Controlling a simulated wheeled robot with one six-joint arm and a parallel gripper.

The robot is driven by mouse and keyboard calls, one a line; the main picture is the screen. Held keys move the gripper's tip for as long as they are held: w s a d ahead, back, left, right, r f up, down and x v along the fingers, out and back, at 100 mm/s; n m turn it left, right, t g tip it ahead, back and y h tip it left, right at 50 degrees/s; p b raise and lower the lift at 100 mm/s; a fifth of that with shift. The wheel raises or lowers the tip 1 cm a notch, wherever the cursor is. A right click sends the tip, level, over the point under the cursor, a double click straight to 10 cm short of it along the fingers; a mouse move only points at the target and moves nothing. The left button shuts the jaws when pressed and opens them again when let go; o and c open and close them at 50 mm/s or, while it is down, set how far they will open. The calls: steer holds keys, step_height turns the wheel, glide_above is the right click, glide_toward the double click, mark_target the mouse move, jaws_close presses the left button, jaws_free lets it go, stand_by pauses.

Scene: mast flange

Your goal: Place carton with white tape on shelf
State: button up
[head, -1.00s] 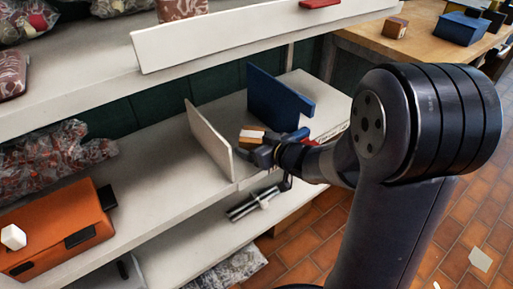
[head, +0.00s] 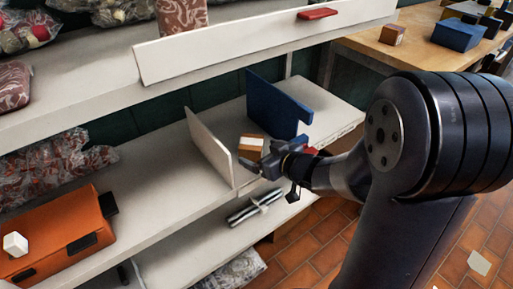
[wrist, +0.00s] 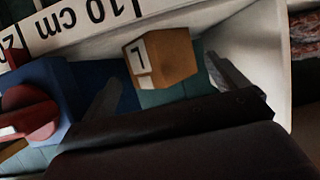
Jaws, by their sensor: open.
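The small brown carton with white tape (head: 251,144) appears to rest on the middle shelf (head: 165,170), between an upright white divider (head: 209,148) and a blue divider (head: 275,105). In the wrist view the carton (wrist: 160,58) shows a pale label with a dark mark. My gripper (head: 262,163) is open, just in front of the carton. In the wrist view the spread fingers (wrist: 165,88) stand to either side below the carton, with a visible gap. The carton's underside is hidden.
A red object (wrist: 30,120) is close to my gripper's left in the wrist view. An orange box (head: 60,235) sits on the shelf at left. A silver cylinder (head: 254,207) lies on the lower shelf. A wooden table (head: 410,50) with boxes stands at back right.

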mark_target(253, 142)
steer(key=p+v, duration=0.2)
steer(key=v, duration=0.6)
steer(key=shift+s+d+r+p, duration=0.15)
steer(key=shift+s+d+p, duration=0.15)
steer(key=shift+p, duration=0.1)
steer(key=b+x, duration=0.2)
steer(key=x, duration=0.4)
steer(key=b+x, duration=0.3)
steer(key=x, duration=0.3)
steer(key=shift+a+f, duration=0.2)
steer(key=shift+f, duration=0.15)
step_height(253, 142, up, 3)
steer(key=shift+d+r+p, duration=0.1)
steer(key=shift+p, duration=0.95)
steer(key=shift+r, duration=0.45)
